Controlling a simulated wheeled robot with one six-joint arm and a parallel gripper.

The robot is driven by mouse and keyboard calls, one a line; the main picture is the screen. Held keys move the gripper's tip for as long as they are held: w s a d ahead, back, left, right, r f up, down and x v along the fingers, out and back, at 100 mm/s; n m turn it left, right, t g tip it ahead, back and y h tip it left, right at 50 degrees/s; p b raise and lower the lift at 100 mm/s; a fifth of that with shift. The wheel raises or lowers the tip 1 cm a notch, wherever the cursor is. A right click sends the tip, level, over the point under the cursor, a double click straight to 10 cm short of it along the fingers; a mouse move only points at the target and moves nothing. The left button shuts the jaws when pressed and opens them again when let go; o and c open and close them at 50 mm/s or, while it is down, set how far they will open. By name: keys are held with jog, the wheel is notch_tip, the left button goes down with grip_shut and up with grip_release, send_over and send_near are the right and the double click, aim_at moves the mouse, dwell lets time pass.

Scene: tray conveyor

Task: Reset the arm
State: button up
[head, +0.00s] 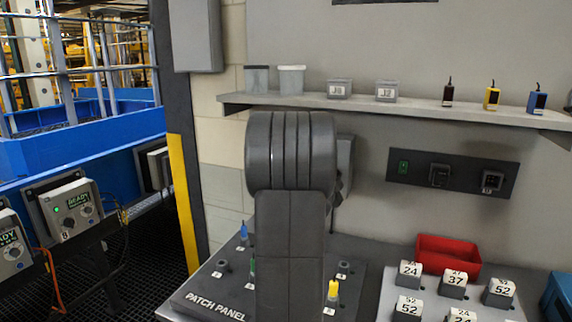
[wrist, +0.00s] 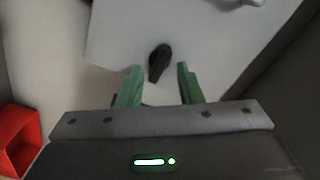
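My gripper (wrist: 160,72) shows in the wrist view with its two green fingers apart and a clear gap between them. A dark, rounded object (wrist: 159,60) shows beyond the fingertips, in line with the gap, on or against a pale surface; I cannot tell what it is or how far off it lies. In the head view my arm (head: 290,235) rises in the middle of the picture and hides part of the patch panel (head: 205,301). The gripper itself does not show in the head view.
A red bin (head: 447,260) stands behind labelled blocks (head: 453,287) on the bench; a red container (wrist: 20,138) also shows in the wrist view. Above, a shelf (head: 420,109) holds cups, boxes and small bottles. A wall panel (head: 452,175) has sockets. A yellow post (head: 184,200) stands left.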

jog(key=b+v, duration=0.2)
jog(key=v, duration=0.9)
jog(key=shift+s, duration=0.3)
